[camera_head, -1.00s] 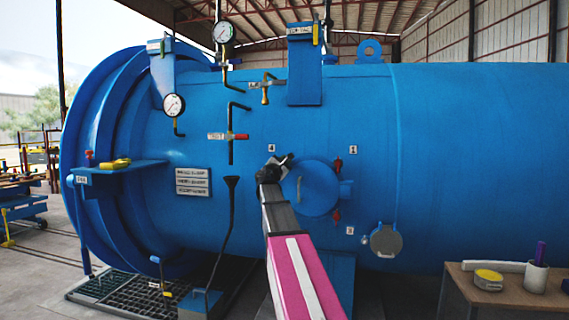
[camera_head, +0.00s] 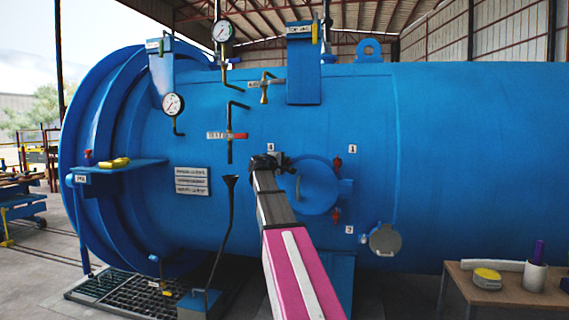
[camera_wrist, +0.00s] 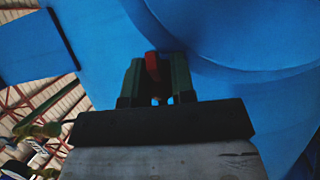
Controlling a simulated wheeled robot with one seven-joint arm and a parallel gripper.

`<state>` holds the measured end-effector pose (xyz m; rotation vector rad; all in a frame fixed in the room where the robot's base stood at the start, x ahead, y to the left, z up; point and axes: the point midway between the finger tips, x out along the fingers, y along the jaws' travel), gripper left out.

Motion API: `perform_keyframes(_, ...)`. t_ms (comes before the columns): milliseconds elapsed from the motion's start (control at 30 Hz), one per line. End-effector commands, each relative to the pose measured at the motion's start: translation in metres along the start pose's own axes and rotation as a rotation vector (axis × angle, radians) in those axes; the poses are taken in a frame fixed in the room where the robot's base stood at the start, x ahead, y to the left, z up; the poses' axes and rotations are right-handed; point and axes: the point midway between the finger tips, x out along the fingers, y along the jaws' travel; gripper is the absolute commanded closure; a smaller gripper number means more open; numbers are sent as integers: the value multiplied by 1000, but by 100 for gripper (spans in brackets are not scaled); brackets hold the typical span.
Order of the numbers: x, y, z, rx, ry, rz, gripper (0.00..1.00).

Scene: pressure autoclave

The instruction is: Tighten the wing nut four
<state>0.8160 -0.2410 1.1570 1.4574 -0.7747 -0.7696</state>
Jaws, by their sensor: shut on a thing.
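The round blue hatch (camera_head: 317,190) is on the side of the large blue vessel. Wing nut four is red and shows in the wrist view (camera_wrist: 152,66), between the two green fingers of my gripper (camera_wrist: 154,84). My gripper is shut on it. In the head view my gripper (camera_head: 266,161) is at the hatch's upper left, just below a small number plate (camera_head: 271,147). My gripper and arm hide the nut there. Two other red wing nuts are at the hatch's right side, an upper one (camera_head: 338,163) and a lower one (camera_head: 336,215).
A red-handled valve (camera_head: 238,136) and a pipe with a funnel (camera_head: 230,181) are left of my gripper. A grey round cover (camera_head: 385,240) is at the lower right. A table (camera_head: 510,293) with a yellow-topped tin and a cup stands at the right.

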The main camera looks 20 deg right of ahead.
Motion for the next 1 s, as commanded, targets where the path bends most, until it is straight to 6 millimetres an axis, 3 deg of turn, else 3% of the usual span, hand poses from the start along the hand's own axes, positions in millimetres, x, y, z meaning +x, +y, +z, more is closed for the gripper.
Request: perform_keyframes(1000, -2, -6, -1, 892, -3, -371, 100)
